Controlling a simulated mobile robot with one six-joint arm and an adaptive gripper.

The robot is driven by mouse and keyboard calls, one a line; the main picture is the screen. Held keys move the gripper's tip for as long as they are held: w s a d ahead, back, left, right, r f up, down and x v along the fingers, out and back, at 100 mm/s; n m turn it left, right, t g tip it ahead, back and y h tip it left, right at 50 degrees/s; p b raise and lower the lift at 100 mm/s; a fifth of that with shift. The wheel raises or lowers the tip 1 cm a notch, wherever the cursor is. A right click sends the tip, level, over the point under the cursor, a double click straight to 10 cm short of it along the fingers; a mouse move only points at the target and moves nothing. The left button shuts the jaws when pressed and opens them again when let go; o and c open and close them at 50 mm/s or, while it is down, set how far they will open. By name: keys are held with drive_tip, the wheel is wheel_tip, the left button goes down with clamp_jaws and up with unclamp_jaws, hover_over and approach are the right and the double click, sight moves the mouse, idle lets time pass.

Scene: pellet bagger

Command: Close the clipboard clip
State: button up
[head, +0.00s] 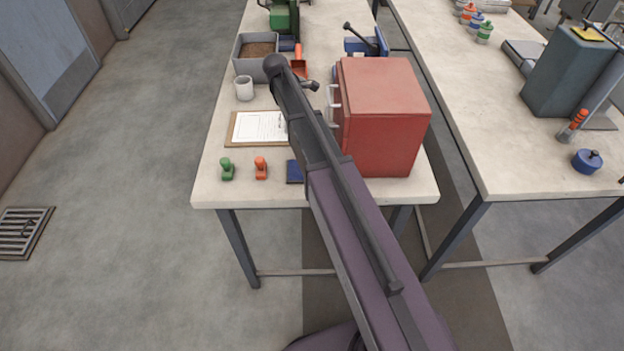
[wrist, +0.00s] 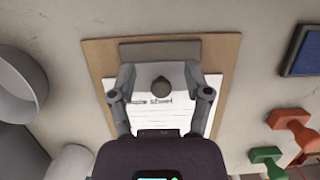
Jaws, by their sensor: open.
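The clipboard is a brown board (head: 231,139) with white lined paper, flat on the near table in the head view. In the wrist view the brown board (wrist: 93,50) fills the middle. Its grey clip bar (wrist: 160,48) lies across the board's end. A dark round knob (wrist: 160,85) stands in front of the bar; I cannot tell how far the clip is raised. My gripper (wrist: 162,92) is open above the clipboard, with one finger on each side of the knob. Contact with the clip cannot be told. My arm hides the clip end in the head view.
A red box-like unit (head: 383,115) stands right of my arm. A white mug (head: 244,88) and grey bin (head: 242,67) are behind the clipboard. Green (head: 227,169) and red (head: 261,168) stamps and a blue pad (head: 295,172) lie nearer the front edge.

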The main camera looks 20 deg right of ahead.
drive_tip(key=shift+s+d+t+y, duration=0.2)
drive_tip(key=shift+d+t+y, duration=0.3)
drive_tip(key=shift+y, duration=0.8)
drive_tip(key=shift+d+r+p, duration=0.1)
drive_tip(key=shift+r+p, duration=0.1)
drive_tip(key=shift+p, duration=0.2)
wheel_tip(320, 180, up, 14)
drive_tip(key=p, duration=1.4)
drive_tip(key=s+a+f+m+b, duration=0.1)
drive_tip(key=s+f+m+b, duration=0.3)
drive_tip(key=s, duration=0.4)
drive_tip(key=s+a+f+m+b, duration=0.1)
drive_tip(key=s+f+m+b, duration=0.4)
drive_tip(key=s+f+b, duration=0.2)
drive_tip(key=s+a+f+m+b, duration=0.1)
drive_tip(key=s+f+m+b, duration=0.3)
drive_tip(key=s, duration=0.5)
drive_tip(key=shift+s+a+f+m+b, duration=0.15)
drive_tip(key=shift+f+m+b, duration=0.25)
drive_tip(key=shift+f+b, duration=0.4)
drive_tip(key=shift+s+f+m+b, duration=0.55)
drive_tip(key=shift+s+m, duration=0.05)
drive_tip(key=shift+s, duration=0.3)
wheel_tip(320, 180, up, 4)
drive_tip(key=p, duration=0.4)
